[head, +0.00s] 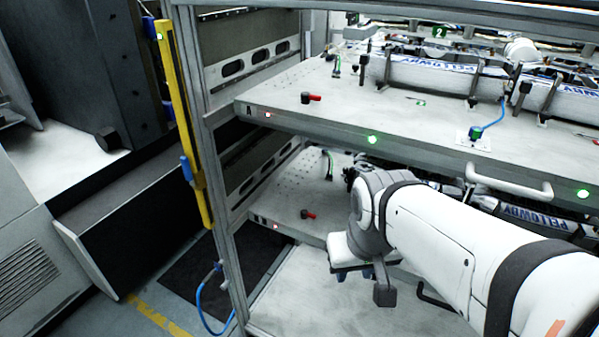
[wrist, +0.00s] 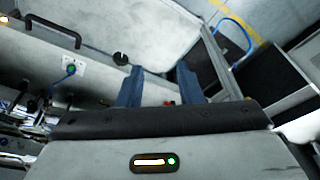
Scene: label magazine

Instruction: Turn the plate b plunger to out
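The plate b plunger (head: 308,214) has a black knob and a red lever. In the head view it stands near the left front corner of the lower plate (head: 280,222), its red lever pointing right. My gripper (head: 368,272) is to its right and nearer the camera, apart from it, partly hidden by my wrist. In the wrist view the two blue-grey fingers of my gripper (wrist: 160,78) are spread with nothing held. A small red part (wrist: 168,103) shows between them near the palm edge, mostly hidden; I cannot tell whether it is the plunger's lever.
The upper plate (head: 330,120) overhangs and has a similar red-levered plunger (head: 311,98). A metal post (head: 218,190) and yellow upright (head: 185,125) stand left. In the wrist view a dark handle (wrist: 55,31), black knob (wrist: 120,59) and blue-cabled connector (wrist: 70,68) lie left of the fingers.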

